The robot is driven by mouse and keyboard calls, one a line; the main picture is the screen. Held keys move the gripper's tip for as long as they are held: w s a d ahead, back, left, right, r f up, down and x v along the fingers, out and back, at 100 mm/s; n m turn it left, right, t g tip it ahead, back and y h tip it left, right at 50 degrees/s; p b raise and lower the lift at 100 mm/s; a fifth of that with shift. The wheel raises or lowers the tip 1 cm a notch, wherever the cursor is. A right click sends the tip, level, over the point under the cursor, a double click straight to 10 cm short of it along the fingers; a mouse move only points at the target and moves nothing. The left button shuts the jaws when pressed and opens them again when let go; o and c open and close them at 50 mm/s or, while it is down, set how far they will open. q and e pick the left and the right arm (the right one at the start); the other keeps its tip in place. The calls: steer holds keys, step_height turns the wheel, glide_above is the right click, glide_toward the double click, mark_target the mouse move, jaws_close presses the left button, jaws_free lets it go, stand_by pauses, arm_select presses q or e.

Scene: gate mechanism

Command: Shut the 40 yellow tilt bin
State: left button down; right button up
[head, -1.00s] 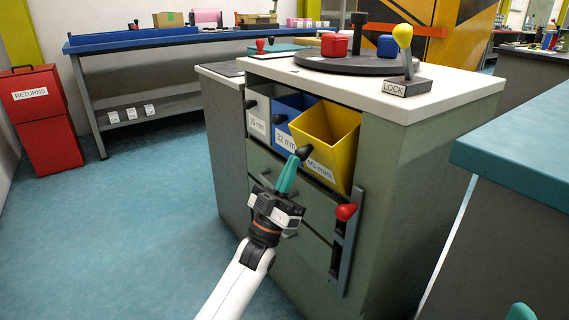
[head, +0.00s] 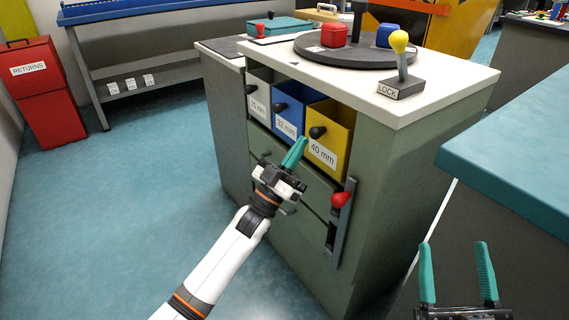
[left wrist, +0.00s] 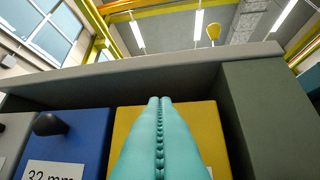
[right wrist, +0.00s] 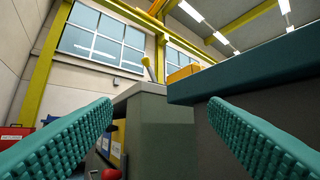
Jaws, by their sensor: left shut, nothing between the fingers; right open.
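The yellow tilt bin (head: 331,137), labelled 40 mm with a black knob, sits in the right compartment of the cabinet's top row. It stands nearly upright, its front close to the cabinet face, with a little of its inside showing. My left gripper (head: 296,150) is shut and empty, its teal fingers just in front of the bin's lower left. In the left wrist view the yellow bin (left wrist: 208,130) is behind the fingertips; I cannot tell if they touch. My right gripper (head: 457,272) is open and empty at the lower right, apart from the cabinet.
A blue bin (head: 288,105) labelled 32 mm and a white bin (head: 259,97) stand left of the yellow one. A red-knobbed lever (head: 341,200) is below right. A LOCK lever (head: 402,65) stands on the cabinet top. A teal-topped bench (head: 520,150) is at right.

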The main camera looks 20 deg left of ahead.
arm_select(q)
steer(key=shift+w+d+r+m+g+p, duration=0.3)
steer(key=shift+w+d+r+g+p, duration=0.4)
steer(key=shift+p, duration=1.55)
arm_select(e)
steer(key=s+d+f+g+h, duration=0.1)
steer(key=f+g+h, duration=0.1)
steer(key=f+g, duration=0.4)
steer(key=s+d+f+g+h, duration=0.2)
steer(key=f+g, duration=0.5)
steer(key=f, duration=0.4)
steer(key=shift+d+f+m+g+h, duration=0.2)
steer(key=shift+d+m+g+h, duration=0.1)
arm_select(q)
steer(key=shift+s+a, duration=0.15)
steer(key=shift+a, duration=0.1)
arm_select(e)
steer(key=shift+s, duration=0.1)
